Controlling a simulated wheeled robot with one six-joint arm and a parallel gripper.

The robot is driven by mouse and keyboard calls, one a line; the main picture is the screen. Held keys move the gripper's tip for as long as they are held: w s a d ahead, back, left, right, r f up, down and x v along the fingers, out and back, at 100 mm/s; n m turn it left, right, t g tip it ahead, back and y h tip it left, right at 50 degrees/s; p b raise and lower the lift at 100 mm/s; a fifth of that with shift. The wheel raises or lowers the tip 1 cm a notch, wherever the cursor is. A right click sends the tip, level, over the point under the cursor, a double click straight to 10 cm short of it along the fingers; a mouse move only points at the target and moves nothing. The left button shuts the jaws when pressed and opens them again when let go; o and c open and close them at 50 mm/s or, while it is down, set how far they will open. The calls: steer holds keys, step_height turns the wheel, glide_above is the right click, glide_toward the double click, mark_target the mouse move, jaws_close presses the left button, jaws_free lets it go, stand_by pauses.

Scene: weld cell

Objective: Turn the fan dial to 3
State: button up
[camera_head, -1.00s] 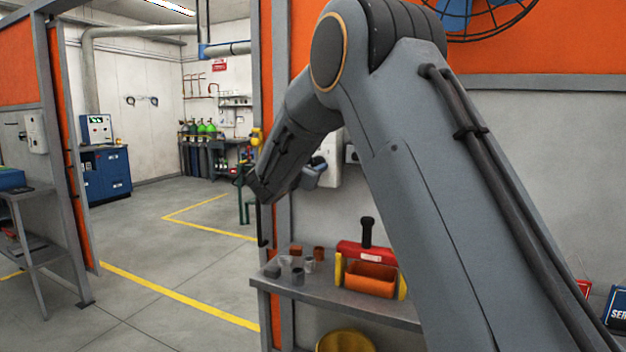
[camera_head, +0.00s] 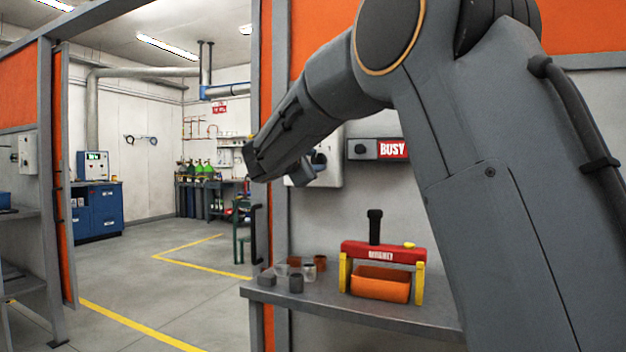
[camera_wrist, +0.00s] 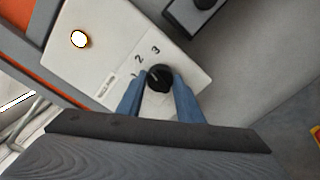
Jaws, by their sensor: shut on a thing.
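The fan dial is a black round knob (camera_wrist: 159,77) on a pale control panel (camera_wrist: 105,45) in the wrist view. Numbers 2 and 3 are printed beside it, with a partly hidden 1. A faint light mark shows on the knob, but I cannot tell surely which number it points to. My gripper (camera_wrist: 160,95) has its blue fingers on both sides of the knob, shut on it. In the head view the panel (camera_head: 329,165) is on the grey wall, with my gripper (camera_head: 304,172) in front of it; the dial's numbers are not readable there.
Below, a grey shelf (camera_head: 340,307) holds a red and yellow device (camera_head: 383,253) and several small cups. A door handle (camera_head: 256,234) is at left. The floor (camera_head: 180,290) further left is clear.

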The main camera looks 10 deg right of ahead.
steer(key=m+b, duration=0.2)
steer(key=b, duration=0.2)
steer(key=m+b, duration=0.2)
steer(key=b, duration=0.3)
steer(key=shift+f+m, duration=0.2)
steer(key=shift+m, duration=0.1)
steer(key=m+b, duration=0.1)
steer(key=b, duration=0.1)
steer(key=shift+r+m+b, duration=0.15)
steer(key=shift+m+b, duration=0.15)
steer(key=shift+b, duration=0.1)
steer(key=shift+m+b, duration=0.3)
steer(key=shift+b, duration=0.1)
steer(key=o, duration=1.1)
steer(key=shift+c, duration=0.2)
steer(key=v, duration=0.7)
steer(key=shift+s+a, duration=0.2)
steer(key=shift+s, duration=0.15)
